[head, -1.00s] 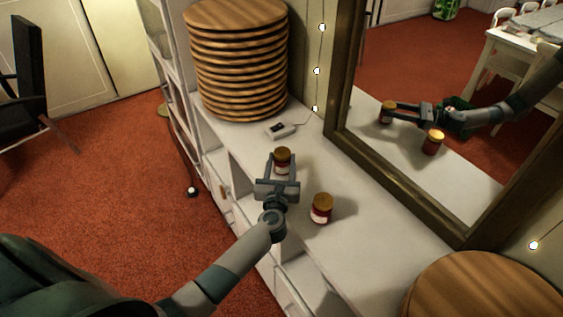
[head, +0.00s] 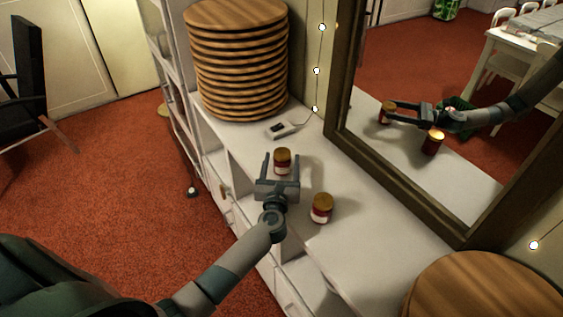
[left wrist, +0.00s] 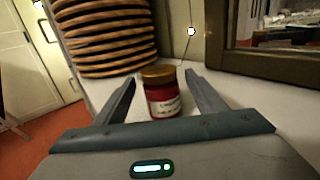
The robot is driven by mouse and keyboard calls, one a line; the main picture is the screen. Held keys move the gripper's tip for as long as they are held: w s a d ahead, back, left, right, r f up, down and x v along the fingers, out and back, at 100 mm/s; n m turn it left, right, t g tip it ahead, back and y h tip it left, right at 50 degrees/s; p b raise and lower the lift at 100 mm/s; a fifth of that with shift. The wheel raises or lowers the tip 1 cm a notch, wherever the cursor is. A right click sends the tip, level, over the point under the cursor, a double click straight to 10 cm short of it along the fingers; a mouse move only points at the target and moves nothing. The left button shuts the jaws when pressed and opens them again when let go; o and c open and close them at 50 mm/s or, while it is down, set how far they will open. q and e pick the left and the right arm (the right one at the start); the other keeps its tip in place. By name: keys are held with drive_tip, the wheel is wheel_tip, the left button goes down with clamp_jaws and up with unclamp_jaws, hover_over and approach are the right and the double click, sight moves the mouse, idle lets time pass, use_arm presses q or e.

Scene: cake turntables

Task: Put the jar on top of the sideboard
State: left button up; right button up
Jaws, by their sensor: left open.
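A jar (head: 282,162) with a gold lid, red body and white label stands upright on the white sideboard (head: 355,252). It also shows in the left wrist view (left wrist: 164,98), beyond and between the finger tips. A second, similar jar (head: 321,208) stands upright on the sideboard, to the right of my left gripper. My left gripper (head: 281,167) is open, its two fingers spread on either side of the first jar and pointing at it. In the left wrist view the open fingers (left wrist: 160,92) do not press on the jar. My right gripper is not in view.
A tall stack of round wooden boards (head: 238,62) stands at the sideboard's far end, with a small white device (head: 281,130) before it. A framed mirror (head: 420,130) leans along the wall side. Another round wooden board (head: 485,290) lies at the near right.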

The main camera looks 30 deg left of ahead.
sight(281, 163)
use_arm(q)
drive_tip(key=shift+s+d, duration=0.1)
drive_tip(key=shift+s, duration=0.05)
drive_tip(key=v, duration=0.3)
drive_tip(key=shift+s+d+f+b, duration=0.1)
drive_tip(key=shift+s+b, duration=0.2)
drive_tip(key=shift+s, duration=0.05)
drive_tip(key=b+v, duration=0.1)
drive_tip(key=v, duration=0.5)
drive_tip(key=shift+s+d, duration=0.15)
drive_tip(key=shift+s, duration=0.25)
drive_tip(key=shift+s+d, duration=0.2)
drive_tip(key=shift+s, duration=0.25)
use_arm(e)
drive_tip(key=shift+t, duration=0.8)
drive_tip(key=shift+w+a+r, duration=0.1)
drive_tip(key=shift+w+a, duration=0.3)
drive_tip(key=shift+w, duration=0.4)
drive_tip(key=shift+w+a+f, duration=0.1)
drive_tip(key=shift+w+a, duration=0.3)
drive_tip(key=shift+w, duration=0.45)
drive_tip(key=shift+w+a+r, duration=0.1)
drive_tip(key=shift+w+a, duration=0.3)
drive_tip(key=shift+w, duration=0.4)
